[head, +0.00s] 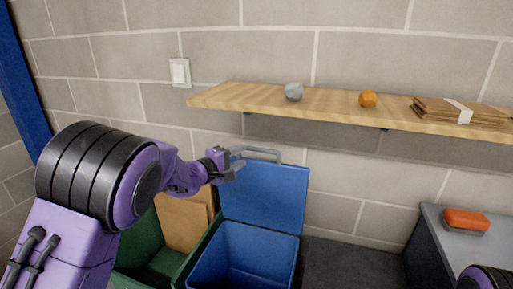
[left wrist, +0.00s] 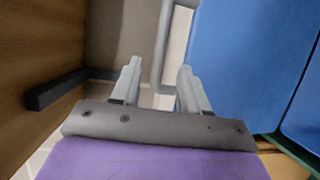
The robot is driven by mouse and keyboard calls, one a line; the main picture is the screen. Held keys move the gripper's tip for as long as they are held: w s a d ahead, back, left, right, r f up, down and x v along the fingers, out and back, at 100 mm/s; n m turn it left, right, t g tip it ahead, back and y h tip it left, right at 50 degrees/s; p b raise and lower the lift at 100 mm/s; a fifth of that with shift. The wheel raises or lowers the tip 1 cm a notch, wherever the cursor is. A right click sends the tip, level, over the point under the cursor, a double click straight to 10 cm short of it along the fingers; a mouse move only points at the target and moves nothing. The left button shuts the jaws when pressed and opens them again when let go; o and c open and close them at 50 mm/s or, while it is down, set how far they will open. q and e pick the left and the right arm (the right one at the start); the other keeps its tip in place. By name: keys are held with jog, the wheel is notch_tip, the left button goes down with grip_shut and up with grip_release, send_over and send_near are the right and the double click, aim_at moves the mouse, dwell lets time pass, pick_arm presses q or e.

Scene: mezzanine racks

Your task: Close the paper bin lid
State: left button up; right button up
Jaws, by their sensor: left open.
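A blue bin (head: 243,258) stands open on the floor, its blue lid (head: 264,195) raised upright against the wall side. A grey bar handle (head: 262,154) runs along the lid's top edge. My left gripper (head: 238,160) is open at the left end of this handle. In the left wrist view, the handle (left wrist: 163,45) lies between the two spread fingers of my left gripper (left wrist: 158,70), and the lid (left wrist: 238,60) is to the right. I cannot tell whether a finger touches the handle. My right gripper is out of view.
A green bin (head: 150,256) with cardboard (head: 183,222) stands left of the blue bin. A wooden shelf (head: 340,112) above holds a grey ball (head: 293,91), an orange ball (head: 368,99) and folded cardboard (head: 445,110). A grey cabinet (head: 440,250) with an orange-red object (head: 466,220) stands right.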

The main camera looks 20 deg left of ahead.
aim_at(256, 150)
pick_arm(q)
jog(key=p+x, duration=0.1)
jog(key=x, duration=0.9)
jog(key=shift+w+d+f, duration=0.1)
jog(key=shift+w+d, duration=0.1)
jog(key=shift+w, duration=0.05)
